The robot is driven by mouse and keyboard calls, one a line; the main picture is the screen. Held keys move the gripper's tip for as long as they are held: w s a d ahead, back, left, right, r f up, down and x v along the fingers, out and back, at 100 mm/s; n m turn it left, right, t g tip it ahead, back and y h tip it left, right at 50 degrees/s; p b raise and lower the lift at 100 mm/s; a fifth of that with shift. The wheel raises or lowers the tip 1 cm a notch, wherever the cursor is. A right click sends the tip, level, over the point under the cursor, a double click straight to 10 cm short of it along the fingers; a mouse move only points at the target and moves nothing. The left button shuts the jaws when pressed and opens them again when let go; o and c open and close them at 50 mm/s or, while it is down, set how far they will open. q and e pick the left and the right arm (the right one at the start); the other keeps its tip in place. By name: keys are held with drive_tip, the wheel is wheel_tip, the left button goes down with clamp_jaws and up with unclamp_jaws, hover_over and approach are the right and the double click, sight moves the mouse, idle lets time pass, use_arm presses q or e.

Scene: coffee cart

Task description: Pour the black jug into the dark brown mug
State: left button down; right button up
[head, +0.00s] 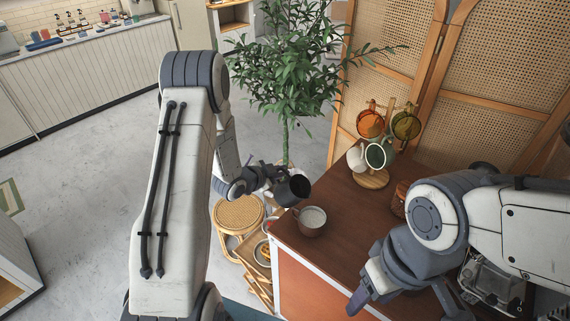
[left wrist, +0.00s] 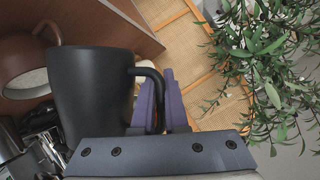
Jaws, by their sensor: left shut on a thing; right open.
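The black jug (head: 293,189) is held up at the left end of the brown cart top, just above and left of the dark brown mug (head: 311,229). The mug stands upright near the cart's front left corner, with a pale inside or content. My left gripper (head: 271,178) is shut on the jug's handle. In the left wrist view the jug (left wrist: 88,95) fills the left middle, and the mug (left wrist: 15,55) shows partly behind it. The jug looks tilted in the head view; no stream shows. My right gripper (head: 405,300) is open and empty over the cart's front right.
A mug tree with several hanging cups stands on a round wooden base (head: 371,180) behind the mug. An amber jar (head: 399,200) stands right of it, partly hidden by my right arm. A rattan stool (head: 239,214) and a plant (head: 285,75) stand left of the cart.

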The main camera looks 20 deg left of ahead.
use_arm(q)
drive_tip(key=shift+d+f+n+g+h+p, duration=0.1)
drive_tip(key=shift+f+n+h+p, duration=0.15)
drive_tip(key=shift+n+h, duration=0.45)
drive_tip(key=shift+d+f+n+g+h+p, duration=0.1)
drive_tip(key=shift+f+n+h+p, duration=0.2)
drive_tip(key=shift+n+h, duration=0.4)
drive_tip(key=shift+f+n+g+h+p, duration=0.1)
drive_tip(key=shift+n+h+p, duration=0.25)
drive_tip(key=shift+n+h, duration=0.3)
